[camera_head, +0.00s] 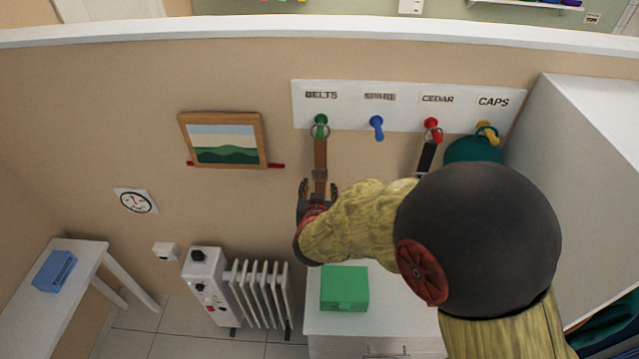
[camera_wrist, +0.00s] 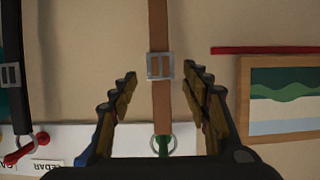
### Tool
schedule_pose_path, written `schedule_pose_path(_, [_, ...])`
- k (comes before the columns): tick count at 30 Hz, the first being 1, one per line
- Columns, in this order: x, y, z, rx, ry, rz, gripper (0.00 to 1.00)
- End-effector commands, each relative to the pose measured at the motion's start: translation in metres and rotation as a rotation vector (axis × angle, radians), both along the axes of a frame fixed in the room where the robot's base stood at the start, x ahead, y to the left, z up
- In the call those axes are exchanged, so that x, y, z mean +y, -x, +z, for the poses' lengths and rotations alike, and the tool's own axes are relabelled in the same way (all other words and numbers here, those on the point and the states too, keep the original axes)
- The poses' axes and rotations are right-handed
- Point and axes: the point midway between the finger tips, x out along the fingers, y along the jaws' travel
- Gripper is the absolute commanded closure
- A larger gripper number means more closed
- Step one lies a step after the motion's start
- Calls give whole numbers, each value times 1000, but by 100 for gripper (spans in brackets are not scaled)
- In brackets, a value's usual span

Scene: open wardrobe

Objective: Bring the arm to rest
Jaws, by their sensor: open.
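My gripper (camera_head: 318,190) is open in front of the wall, at the brown belt (camera_head: 320,155) that hangs by a ring from the green peg (camera_head: 320,120) under the BELTS label. In the wrist view the belt (camera_wrist: 161,105) with its silver buckle (camera_wrist: 160,66) runs between the two spread fingers of my gripper (camera_wrist: 162,95), with a gap on each side. I cannot tell how far the belt lies behind the fingertips. The belt's lower end is hidden in the head view.
A black strap (camera_head: 426,157) hangs from the red peg (camera_head: 432,124), and a teal cap (camera_head: 473,150) from the yellow peg. The blue peg (camera_head: 376,122) is bare. A framed picture (camera_head: 223,139), a radiator (camera_head: 258,292) and a green box (camera_head: 344,288) on a white cabinet are nearby.

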Motion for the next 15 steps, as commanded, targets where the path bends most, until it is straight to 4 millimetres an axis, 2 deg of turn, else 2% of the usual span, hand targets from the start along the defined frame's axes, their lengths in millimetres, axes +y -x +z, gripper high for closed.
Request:
schedule_pose_path(3, [1, 9, 4, 0, 0, 1, 53])
schedule_pose_path(10, [0, 12, 4, 2, -7, -2, 53])
schedule_pose_path(13, [7, 18, -7, 49, -38, 10, 53])
schedule_pose_path(15, [18, 28, -26, 124, -63, 46, 53])
